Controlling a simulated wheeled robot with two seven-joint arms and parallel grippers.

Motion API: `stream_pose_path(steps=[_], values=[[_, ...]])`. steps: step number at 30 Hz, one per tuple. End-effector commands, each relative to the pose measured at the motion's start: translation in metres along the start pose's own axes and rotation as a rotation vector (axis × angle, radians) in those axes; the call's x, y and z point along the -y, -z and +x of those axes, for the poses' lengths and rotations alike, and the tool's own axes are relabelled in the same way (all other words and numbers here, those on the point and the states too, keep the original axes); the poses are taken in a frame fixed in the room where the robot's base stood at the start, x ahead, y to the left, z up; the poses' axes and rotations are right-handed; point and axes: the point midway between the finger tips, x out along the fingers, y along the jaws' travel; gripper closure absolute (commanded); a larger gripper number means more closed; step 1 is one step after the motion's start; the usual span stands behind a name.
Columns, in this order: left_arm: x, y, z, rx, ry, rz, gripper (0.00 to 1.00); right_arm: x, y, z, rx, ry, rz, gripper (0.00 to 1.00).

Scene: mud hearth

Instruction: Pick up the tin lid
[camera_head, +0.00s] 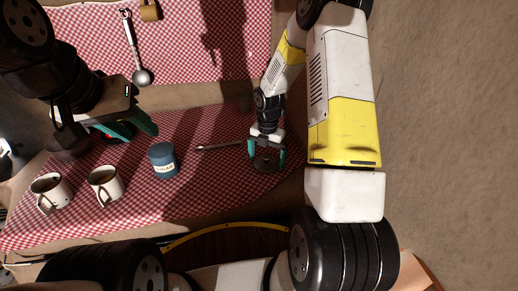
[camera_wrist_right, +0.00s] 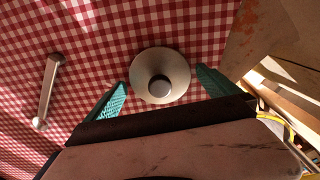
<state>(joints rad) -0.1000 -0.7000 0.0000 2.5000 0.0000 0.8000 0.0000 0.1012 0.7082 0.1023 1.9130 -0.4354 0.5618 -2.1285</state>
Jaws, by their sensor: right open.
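The tin lid (camera_wrist_right: 172,66) is a round pale disc with a dark knob in its middle, lying on the red and white checked cloth. In the head view the lid (camera_head: 266,164) looks dark and sits partly behind my right gripper (camera_head: 266,152). The right gripper is open and points down at the lid. In the right wrist view its two teal fingers (camera_wrist_right: 160,92) stand to either side of the lid's near part, with nothing gripped. My left gripper (camera_head: 130,128) is over the left part of the cloth; its jaws are seen from the side.
A blue sugar tin (camera_head: 163,162) and two white mugs (camera_head: 104,183) (camera_head: 49,192) stand left of the lid. A spoon-like utensil (camera_head: 218,147) lies just left of the right gripper. A ladle (camera_head: 138,60) hangs on the checked cloth behind. The cloth's right edge is near the lid.

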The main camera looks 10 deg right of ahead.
Motion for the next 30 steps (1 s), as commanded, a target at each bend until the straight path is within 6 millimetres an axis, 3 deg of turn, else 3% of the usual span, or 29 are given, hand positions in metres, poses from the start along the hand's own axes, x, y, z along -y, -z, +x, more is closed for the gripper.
stream_pose_path(steps=[5, 13, 23, 30], values=[[0.0, 0.0, 0.0, 0.0, 0.0, 0.0, 0.61, 0.0, 0.0, 0.0, 0.0, 0.0, 0.0, 0.0], [0.0, 0.0, 0.0, 0.0, 0.0, 0.0, 0.61, 0.0, 0.0, 0.0, 0.0, 0.0, 0.0, 0.53], [0.0, 0.0, 0.0, 0.0, 0.0, 0.0, 0.61, 0.0, 0.0, -0.004, 0.0, 0.0, 0.0, 0.53], [0.0, 0.0, 0.0, 0.0, 0.0, 0.0, 0.61, 0.0, -0.001, -0.027, 0.002, -0.002, 0.001, 0.53]])
